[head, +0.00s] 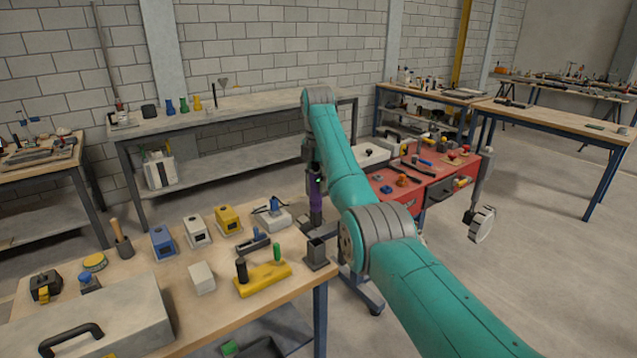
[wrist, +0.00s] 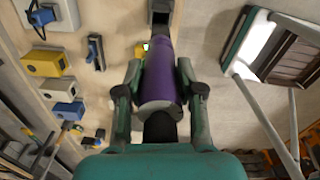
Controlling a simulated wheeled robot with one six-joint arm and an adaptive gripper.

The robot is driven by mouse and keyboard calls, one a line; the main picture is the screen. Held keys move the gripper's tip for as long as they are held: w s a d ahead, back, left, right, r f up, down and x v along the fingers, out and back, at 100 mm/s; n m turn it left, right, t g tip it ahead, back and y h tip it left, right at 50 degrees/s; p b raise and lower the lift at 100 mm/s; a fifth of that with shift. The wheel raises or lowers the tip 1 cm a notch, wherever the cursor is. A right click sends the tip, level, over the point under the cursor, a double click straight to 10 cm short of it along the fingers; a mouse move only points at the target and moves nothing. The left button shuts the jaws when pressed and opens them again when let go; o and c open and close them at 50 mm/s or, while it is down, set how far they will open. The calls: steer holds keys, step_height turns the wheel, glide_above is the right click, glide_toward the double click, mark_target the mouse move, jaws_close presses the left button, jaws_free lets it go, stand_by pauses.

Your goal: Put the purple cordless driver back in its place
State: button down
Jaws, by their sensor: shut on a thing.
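The purple cordless driver (head: 315,203) is upright in the head view, above the right front corner of the wooden bench. It has a small green light, and its lower end is dark. A dark grey, square, open-topped holder (head: 317,255) stands at that corner, just below the driver. I cannot tell whether the driver's tip touches it. In the wrist view, my gripper (wrist: 158,74) is shut on the purple driver (wrist: 161,72), one finger on each side. The dark holder (wrist: 160,12) shows at the top edge, in line with the driver.
A yellow stand (head: 262,279) with dark and green posts is left of the holder. Blue, white and yellow boxes (head: 228,219) stand behind it on the bench. A red tool cabinet (head: 440,188) is behind to the right. Open floor lies right of the bench.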

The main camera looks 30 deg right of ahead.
mark_target(318, 193)
steer(key=shift+f, duration=0.1)
stand_by(0.3)
steer(key=shift+f, duration=5.85)
steer(key=shift+c, duration=0.8)
jaws_free()
steer(key=shift+f, duration=0.1)
steer(key=shift+r, duration=4.05)
